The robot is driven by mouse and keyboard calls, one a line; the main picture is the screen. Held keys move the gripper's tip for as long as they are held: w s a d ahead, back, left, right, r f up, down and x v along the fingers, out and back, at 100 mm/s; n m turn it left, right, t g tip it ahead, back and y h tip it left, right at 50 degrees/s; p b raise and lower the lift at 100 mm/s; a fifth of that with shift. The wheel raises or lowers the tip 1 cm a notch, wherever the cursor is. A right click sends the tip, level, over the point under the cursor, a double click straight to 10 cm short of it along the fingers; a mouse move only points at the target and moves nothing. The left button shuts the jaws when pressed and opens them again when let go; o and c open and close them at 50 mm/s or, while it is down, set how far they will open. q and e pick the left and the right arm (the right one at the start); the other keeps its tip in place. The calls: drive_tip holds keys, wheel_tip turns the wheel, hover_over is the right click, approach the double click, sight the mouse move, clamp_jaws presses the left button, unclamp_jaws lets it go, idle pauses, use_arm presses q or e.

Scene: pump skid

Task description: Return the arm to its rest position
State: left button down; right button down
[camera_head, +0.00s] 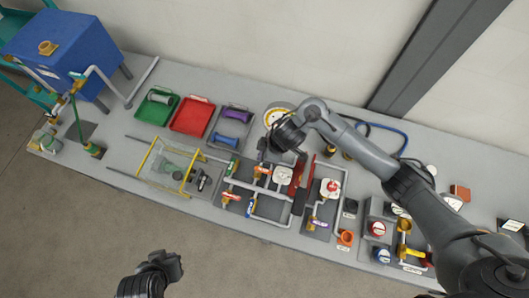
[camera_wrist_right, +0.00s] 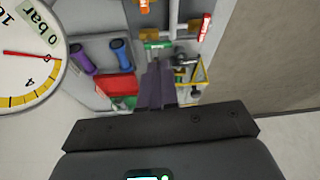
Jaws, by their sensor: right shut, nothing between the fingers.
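My right arm (camera_head: 375,158) reaches in from the lower right over the bench. Its dark gripper (camera_head: 280,154) hangs over the middle of the skid, close to the yellow-rimmed gauge (camera_head: 276,115). In the right wrist view its fingers (camera_wrist_right: 155,75) are together with nothing between them. The gauge dial (camera_wrist_right: 25,65) looms large at the left there. My left gripper (camera_head: 170,264) is at the lower left, in front of the bench, and holds nothing that I can see. Its finger opening is unclear.
Pipes and coloured valves (camera_head: 253,203) lie below the right gripper. A red-knobbed valve (camera_head: 330,188) stands to its right. A yellow-framed clear box (camera_head: 150,160) and blue tank (camera_head: 60,45) stand farther left.

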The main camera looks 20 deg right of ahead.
drive_tip(key=shift+s+d+r, duration=0.1)
drive_tip(key=shift+r, duration=0.25)
drive_tip(key=s+a+f+g, duration=0.2)
drive_tip(key=s+a+f, duration=0.1)
drive_tip(key=s+f, duration=0.55)
drive_tip(key=s+a+r+m+y, duration=0.1)
drive_tip(key=s+a+m+y, duration=0.2)
drive_tip(key=s+a, duration=0.55)
drive_tip(key=s+d+r+m+t+h, duration=0.1)
drive_tip(key=d+r+m+h, duration=0.2)
drive_tip(key=d+r, duration=0.3)
drive_tip(key=s+d+r+m+t+h+p, duration=0.1)
drive_tip(key=d+r, duration=0.5)
drive_tip(key=d, duration=0.8)
drive_tip(key=shift+s+r+m+t+h, duration=0.25)
drive_tip(key=shift+s+m+t+h, duration=0.35)
drive_tip(key=shift+m+h, duration=0.7)
